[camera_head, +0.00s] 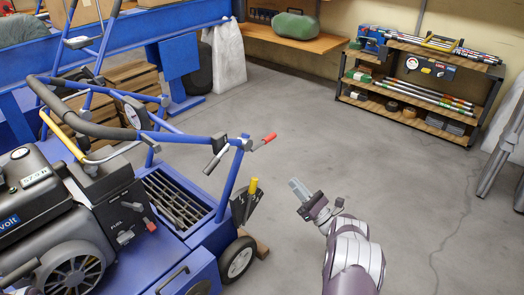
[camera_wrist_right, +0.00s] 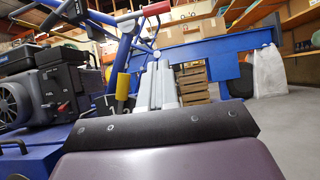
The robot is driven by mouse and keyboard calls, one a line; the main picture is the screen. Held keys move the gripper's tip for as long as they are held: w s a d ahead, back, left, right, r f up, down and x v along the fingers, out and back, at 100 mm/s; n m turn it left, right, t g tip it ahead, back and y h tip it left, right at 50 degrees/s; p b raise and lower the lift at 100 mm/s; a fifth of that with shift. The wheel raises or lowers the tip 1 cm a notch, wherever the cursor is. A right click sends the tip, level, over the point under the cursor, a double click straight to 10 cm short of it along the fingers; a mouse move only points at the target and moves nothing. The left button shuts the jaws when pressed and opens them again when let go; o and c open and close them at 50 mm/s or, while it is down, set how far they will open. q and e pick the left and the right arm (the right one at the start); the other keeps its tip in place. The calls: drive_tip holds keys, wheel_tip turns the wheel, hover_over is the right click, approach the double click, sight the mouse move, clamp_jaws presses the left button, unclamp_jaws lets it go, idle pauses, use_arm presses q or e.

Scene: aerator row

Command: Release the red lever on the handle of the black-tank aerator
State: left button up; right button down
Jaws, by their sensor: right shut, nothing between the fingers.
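The aerator (camera_head: 205,240) has a blue frame and a black engine and tank (camera_head: 35,185), at the left of the head view. A lever with a red grip (camera_head: 264,141) sticks out from its handle, near a grey-white grip (camera_head: 216,160). The red grip also shows at the top of the right wrist view (camera_wrist_right: 156,9). My right gripper (camera_head: 295,185) is shut and empty, to the right of and below the red lever and apart from it. Its pale fingers also show in the wrist view (camera_wrist_right: 160,70).
A yellow grip (camera_head: 253,185) stands on the aerator's side above its wheel (camera_head: 237,260), close to my right gripper. A shelf rack (camera_head: 415,85) with tools stands at the back right. A wooden bench (camera_head: 290,38) lines the back wall. Open concrete floor lies between.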

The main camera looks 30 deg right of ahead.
sight(264, 142)
idle(0.3)
drive_tip(key=shift+w+r, duration=0.1)
drive_tip(key=s+r+b+x, duration=0.1)
drive_tip(key=b+x, duration=0.3)
drive_tip(key=x, duration=0.8)
drive_tip(key=shift+d+r, duration=0.25)
drive_tip(key=shift+r, duration=0.6)
